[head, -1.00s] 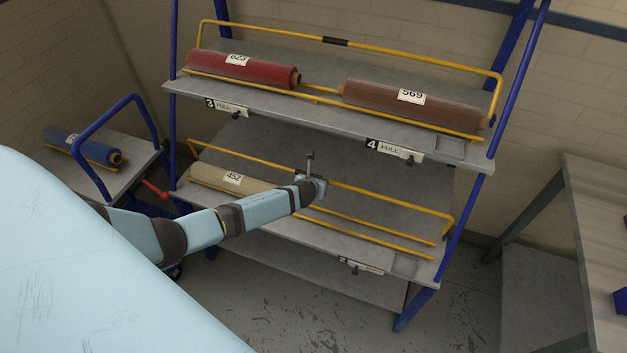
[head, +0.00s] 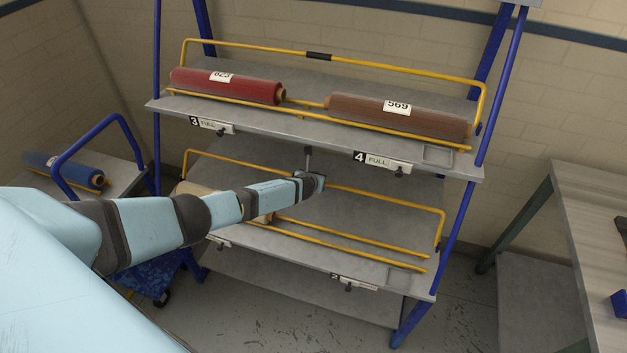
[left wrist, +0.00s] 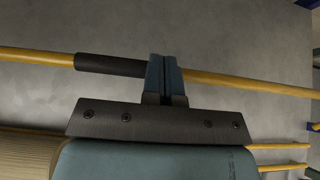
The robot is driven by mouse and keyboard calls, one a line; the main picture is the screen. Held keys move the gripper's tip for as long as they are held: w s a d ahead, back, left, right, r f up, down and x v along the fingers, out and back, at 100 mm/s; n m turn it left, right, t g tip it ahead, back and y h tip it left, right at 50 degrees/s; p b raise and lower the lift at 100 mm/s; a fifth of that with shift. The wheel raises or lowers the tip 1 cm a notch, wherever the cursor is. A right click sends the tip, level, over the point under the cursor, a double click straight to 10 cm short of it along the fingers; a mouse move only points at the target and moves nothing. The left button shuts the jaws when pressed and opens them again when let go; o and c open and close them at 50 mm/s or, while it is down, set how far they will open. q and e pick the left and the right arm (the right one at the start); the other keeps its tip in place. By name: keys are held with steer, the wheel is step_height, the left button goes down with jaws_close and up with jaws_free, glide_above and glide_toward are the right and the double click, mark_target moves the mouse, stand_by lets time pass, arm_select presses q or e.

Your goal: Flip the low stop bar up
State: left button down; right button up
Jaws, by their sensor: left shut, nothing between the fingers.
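The low stop bar (head: 386,199) is a yellow rail along the lower shelf (head: 376,225). In the head view its middle is hidden by my left gripper (head: 309,157). In the left wrist view the bar (left wrist: 240,81) crosses the picture with a dark sleeve (left wrist: 108,66) on it. My left gripper's shut, empty fingers (left wrist: 165,75) overlap the bar at the sleeve's right end. I cannot tell whether they touch it. In the head view the bar stands raised above the shelf's front rails. My right gripper is not in view.
A pale roll (head: 192,189) lies on the lower shelf, partly behind my arm. A bench (head: 590,210) stands at the right.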

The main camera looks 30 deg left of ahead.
arm_select(q)
steer(key=shift+w+a+r, duration=0.1)
steer(key=shift+w+r, duration=0.25)
steer(key=shift+r, duration=0.15)
steer(key=f+p+v, duration=0.1)
steer(key=p+v, duration=0.3)
steer(key=v, duration=1)
steer(key=shift+s+p, duration=0.2)
steer(key=shift+p, duration=0.1)
